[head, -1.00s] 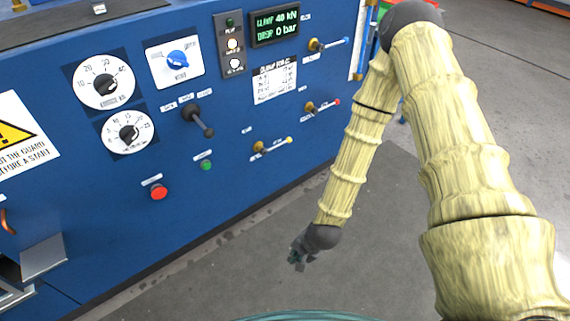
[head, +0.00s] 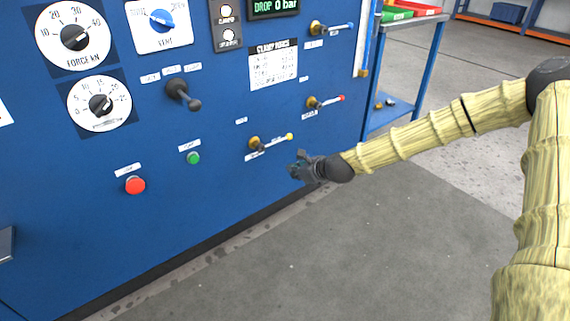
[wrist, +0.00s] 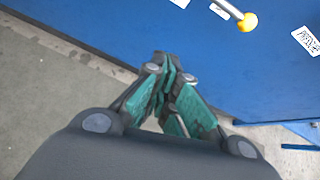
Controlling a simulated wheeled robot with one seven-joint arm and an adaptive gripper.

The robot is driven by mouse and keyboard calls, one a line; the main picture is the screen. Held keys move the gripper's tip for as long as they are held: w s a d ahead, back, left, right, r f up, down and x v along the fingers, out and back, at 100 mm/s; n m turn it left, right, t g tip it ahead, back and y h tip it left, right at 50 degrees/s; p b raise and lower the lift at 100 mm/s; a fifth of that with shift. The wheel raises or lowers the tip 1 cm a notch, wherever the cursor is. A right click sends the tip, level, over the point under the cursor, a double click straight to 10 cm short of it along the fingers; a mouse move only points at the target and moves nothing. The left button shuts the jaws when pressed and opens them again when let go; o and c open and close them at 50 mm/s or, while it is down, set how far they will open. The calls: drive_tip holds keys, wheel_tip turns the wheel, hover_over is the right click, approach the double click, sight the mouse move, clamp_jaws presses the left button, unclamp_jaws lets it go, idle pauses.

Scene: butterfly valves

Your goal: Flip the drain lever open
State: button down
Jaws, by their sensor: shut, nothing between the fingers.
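All three levers point right and slightly up. My gripper (head: 296,167) is shut and empty, just below and right of the yellow tip in the head view. In the wrist view, my gripper's teal fingers (wrist: 170,72) are together, with the yellow tip (wrist: 246,22) apart from them at upper right.
The panel (head: 220,110) also bears dials, a black lever (head: 182,94), a red button (head: 135,185) and a green button (head: 194,158). A blue trolley (head: 408,75) with bins stands right of the panel. The grey floor in front is clear.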

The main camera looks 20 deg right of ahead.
sight(275, 142)
drive_tip(key=w+d, duration=0.1)
drive_tip(key=w+d+r+m+b, duration=0.1)
drive_tip(key=w+d+m+t, duration=0.1)
drive_tip(key=shift+d+r+b, duration=0.2)
drive_tip(key=shift+r+b, duration=0.1)
drive_tip(key=shift+r, duration=0.1)
drive_tip(key=b+x, duration=0.5)
drive_tip(key=x, duration=0.5)
drive_tip(key=shift+w+a+r+b, duration=0.15)
drive_tip(key=shift+r+b, duration=0.1)
drive_tip(key=shift+r, duration=0.7)
drive_tip(key=shift+w+d+r+b, duration=0.15)
drive_tip(key=shift+r+b, duration=0.1)
drive_tip(key=shift+r, duration=0.65)
drive_tip(key=shift+a, duration=0.1)
